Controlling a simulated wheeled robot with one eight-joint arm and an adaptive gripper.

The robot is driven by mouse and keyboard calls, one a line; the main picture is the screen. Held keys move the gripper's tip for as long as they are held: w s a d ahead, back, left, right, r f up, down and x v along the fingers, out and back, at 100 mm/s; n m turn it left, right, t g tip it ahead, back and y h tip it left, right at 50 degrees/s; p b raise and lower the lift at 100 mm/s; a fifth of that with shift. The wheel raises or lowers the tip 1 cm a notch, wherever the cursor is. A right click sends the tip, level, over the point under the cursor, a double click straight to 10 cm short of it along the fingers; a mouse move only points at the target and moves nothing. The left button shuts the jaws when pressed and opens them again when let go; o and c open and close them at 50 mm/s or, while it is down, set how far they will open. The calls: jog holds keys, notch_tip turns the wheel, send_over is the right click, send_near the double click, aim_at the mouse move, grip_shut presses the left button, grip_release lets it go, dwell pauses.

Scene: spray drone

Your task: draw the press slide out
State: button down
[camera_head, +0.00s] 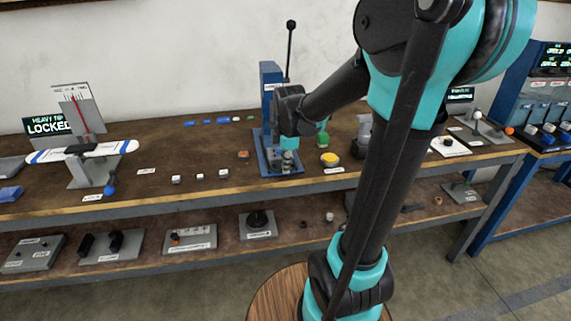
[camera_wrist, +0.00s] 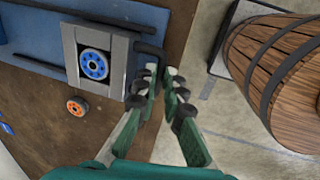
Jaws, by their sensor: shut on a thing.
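The blue press (camera_head: 268,90) stands on the bench with a tall dark lever rising above it. In the wrist view, its slide (camera_wrist: 122,70) is a grey block on the blue base (camera_wrist: 35,40). A dark handle (camera_wrist: 150,49) sticks out from the slide's front side. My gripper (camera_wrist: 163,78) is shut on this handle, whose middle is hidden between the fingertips. In the head view, my gripper (camera_head: 289,143) is low in front of the press and hides part of the slide.
A yellow button (camera_head: 330,159) and a green object (camera_head: 323,140) stand to the right. Small white blocks (camera_head: 200,177) lie left along the front edge.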

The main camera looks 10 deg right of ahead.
jog(key=shift+s+f, duration=0.1)
jog(key=shift+s, duration=0.15)
jog(key=c, duration=1.6)
grip_release()
jog(key=v, duration=1.2)
jog(key=shift+w, duration=0.1)
jog(key=s+d+f+m+t, duration=0.1)
jog(key=s+d+f+m, duration=0.1)
jog(key=s+f+m, duration=0.4)
jog(key=s+d+f+m, duration=0.1)
jog(key=s+f+m, duration=0.5)
jog(key=f+m, duration=0.6)
jog(key=shift+s+d+f+t, duration=0.2)
jog(key=shift+d+f+t, duration=0.2)
jog(key=shift+f, duration=0.35)
